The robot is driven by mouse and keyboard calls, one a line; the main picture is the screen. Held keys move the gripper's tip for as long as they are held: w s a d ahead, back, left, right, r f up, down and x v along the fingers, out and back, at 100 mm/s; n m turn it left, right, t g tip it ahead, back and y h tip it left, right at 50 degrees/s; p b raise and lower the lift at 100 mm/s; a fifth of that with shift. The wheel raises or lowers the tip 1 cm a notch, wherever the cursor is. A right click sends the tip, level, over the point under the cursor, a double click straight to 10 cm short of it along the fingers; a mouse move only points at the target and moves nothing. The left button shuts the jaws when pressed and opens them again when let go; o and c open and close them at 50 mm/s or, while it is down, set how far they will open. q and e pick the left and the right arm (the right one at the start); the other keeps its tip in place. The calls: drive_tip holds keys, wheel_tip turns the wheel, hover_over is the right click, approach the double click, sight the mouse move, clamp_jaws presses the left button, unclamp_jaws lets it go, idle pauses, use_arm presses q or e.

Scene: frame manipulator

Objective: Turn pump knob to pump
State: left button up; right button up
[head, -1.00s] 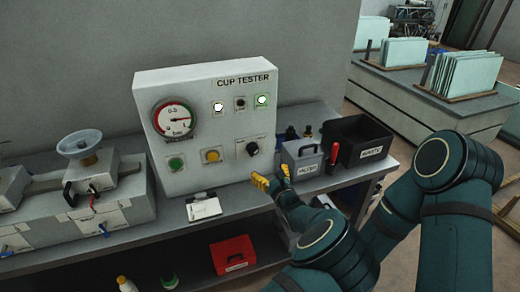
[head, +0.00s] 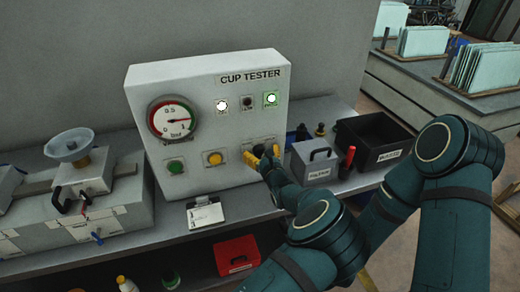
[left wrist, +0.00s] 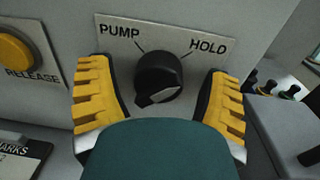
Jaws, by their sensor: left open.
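The pump knob (left wrist: 158,74) is black and round with a raised grip, on a plate marked PUMP at upper left and HOLD at upper right. I cannot tell for sure which mark it points to. My left gripper (head: 262,155) is open at the panel's lower right, in front of the knob, which it mostly hides in the head view. In the left wrist view its yellow fingers (left wrist: 160,92) stand on either side of the knob, with visible gaps. The cup tester panel (head: 215,135) is a white box with a gauge (head: 173,119). My right gripper is out of view.
A yellow RELEASE button (left wrist: 15,54) sits left of the knob. A grey box with a handle (head: 315,165) and a black bin (head: 375,140) stand right of the panel. A notepad (head: 205,214) lies in front. A red box (head: 237,254) is on the shelf below.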

use_arm(q)
drive_tip(key=shift+s, duration=0.1)
drive_tip(key=c, duration=1.2)
